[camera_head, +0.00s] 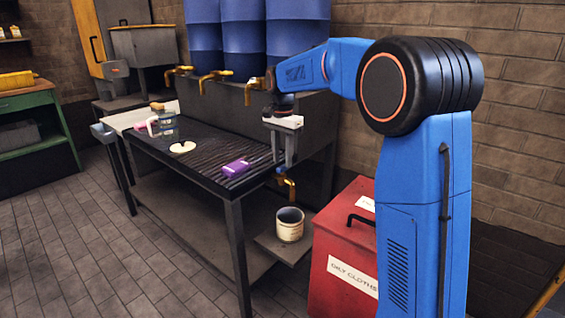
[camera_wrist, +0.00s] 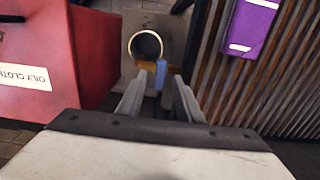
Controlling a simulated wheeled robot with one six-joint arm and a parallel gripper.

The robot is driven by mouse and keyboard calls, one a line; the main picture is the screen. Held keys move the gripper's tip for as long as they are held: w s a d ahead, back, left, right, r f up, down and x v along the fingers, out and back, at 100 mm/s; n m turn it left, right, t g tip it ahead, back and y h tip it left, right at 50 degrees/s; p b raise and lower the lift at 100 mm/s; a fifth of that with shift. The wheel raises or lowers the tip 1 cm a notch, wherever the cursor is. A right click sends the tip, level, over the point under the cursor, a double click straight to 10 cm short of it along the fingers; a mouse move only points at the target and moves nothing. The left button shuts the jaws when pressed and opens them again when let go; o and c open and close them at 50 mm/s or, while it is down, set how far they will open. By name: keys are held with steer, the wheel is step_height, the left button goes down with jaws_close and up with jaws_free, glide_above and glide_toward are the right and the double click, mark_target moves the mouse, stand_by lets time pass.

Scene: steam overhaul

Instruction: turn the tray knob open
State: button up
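The tray knob is a small blue handle (camera_wrist: 161,72) on a brass tap (camera_head: 290,185) under the near right end of the slatted tray table (camera_head: 205,150). In the head view the blue knob (camera_head: 281,169) shows just under my gripper (camera_head: 285,160), which points down beside the table's end. In the wrist view the two fingers of my gripper (camera_wrist: 158,80) are apart, with the blue knob showing between their tips. I cannot tell whether either finger touches it. Part of the brass tap (camera_wrist: 148,66) shows behind the knob.
An open tin (camera_head: 290,226) stands on a low shelf below the tap. A red oily-cloths bin (camera_head: 335,255) stands close on the right. A purple item (camera_head: 235,168), a pale disc (camera_head: 183,147) and a jug (camera_head: 162,122) are on the tray. Blue drums (camera_head: 245,45) stand behind.

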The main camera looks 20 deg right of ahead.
steer(key=shift+f, duration=1.05)
jaws_close()
